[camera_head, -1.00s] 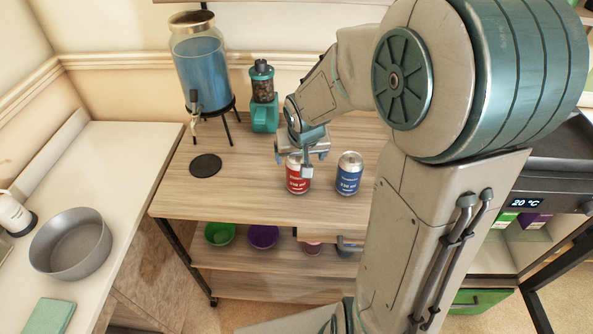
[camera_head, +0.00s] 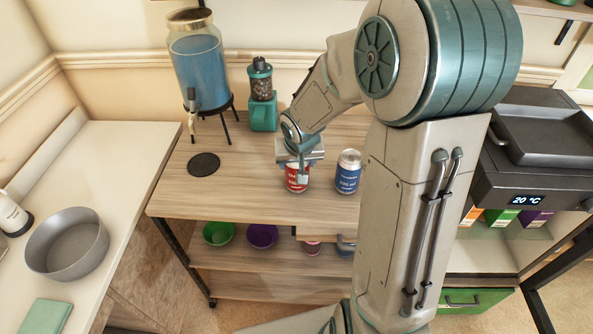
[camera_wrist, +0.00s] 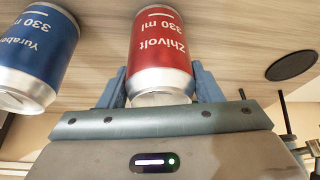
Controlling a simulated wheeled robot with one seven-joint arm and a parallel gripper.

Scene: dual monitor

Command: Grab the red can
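The red can (camera_head: 297,184) stands upright on the wooden table, its upper part hidden by my gripper. My gripper (camera_head: 303,172) is over the can's top and points down. In the wrist view the red can (camera_wrist: 161,55) appears upside down between the two blue-grey fingers of my gripper (camera_wrist: 160,88). One finger is on each side of its top end. The fingers look open, very close to the can's sides; contact is not clear.
A blue can (camera_head: 347,172) stands close to the right of the red one. A teal-based jar (camera_head: 262,100), a drink dispenser (camera_head: 200,70) and a black coaster (camera_head: 204,164) are on the table. Bowls (camera_head: 262,236) sit on the shelf below.

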